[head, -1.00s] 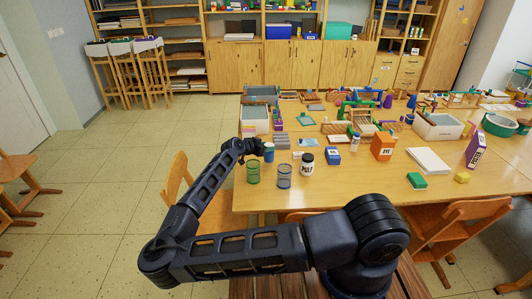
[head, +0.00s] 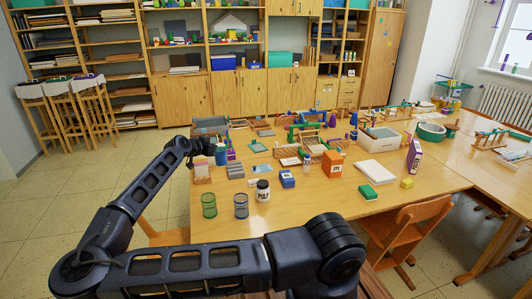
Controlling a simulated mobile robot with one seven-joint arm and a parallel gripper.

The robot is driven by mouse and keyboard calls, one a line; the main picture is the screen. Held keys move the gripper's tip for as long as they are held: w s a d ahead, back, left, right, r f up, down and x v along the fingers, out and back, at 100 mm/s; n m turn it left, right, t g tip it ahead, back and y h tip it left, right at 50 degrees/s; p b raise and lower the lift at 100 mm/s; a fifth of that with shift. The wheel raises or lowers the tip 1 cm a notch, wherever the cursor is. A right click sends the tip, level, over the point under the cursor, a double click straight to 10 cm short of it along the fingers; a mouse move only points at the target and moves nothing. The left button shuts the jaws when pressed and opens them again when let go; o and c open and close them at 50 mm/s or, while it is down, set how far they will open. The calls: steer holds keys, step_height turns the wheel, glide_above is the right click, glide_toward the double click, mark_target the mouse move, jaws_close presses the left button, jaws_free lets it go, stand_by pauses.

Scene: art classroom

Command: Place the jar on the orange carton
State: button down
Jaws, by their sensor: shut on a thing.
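My gripper (head: 212,149) is at the far left part of the table, seen small and mostly from behind. It is shut on a small blue jar (head: 221,156), which sticks out at its right; the fingers are hard to make out. The orange carton (head: 332,164) stands upright on the table, well to the right of my gripper. Its top looks clear.
A green glass (head: 209,205), a blue-grey glass (head: 241,206) and a black-lidded white PULP container (head: 263,191) stand near the front left edge. A blue box (head: 287,179) and a small bottle (head: 307,165) stand left of the carton. A white book (head: 376,171) lies right of it.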

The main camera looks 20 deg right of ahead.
steer(key=w+d+r+m+g+h, duration=0.15)
steer(key=w+d, duration=0.25)
steer(key=d, duration=0.6)
steer(key=w+d+r+m+g, duration=0.1)
steer(key=w+d+r, duration=0.15)
steer(key=d, duration=0.65)
steer(key=w+d+r+m+g+h, duration=0.15)
steer(key=w+d, duration=0.35)
steer(key=d, duration=0.5)
steer(key=s+d+r+m+g, duration=0.1)
steer(key=d+r+g, duration=0.1)
steer(key=d, duration=0.9)
steer(key=s+d+r+m+g, duration=0.1)
steer(key=s+d+r+m, duration=0.1)
steer(key=d, duration=0.9)
steer(key=s+d+r+m+g, duration=0.1)
steer(key=d+r+g, duration=0.15)
steer(key=d, duration=0.85)
step_height(320, 180, down, 20)
steer(key=shift+a+r+t, duration=0.2)
steer(key=shift+a+t, duration=0.05)
steer(key=shift+t, duration=0.1)
steer(key=shift+f, duration=0.1)
steer(key=c, duration=0.8)
jaws_free()
steer(key=shift+o, duration=0.2)
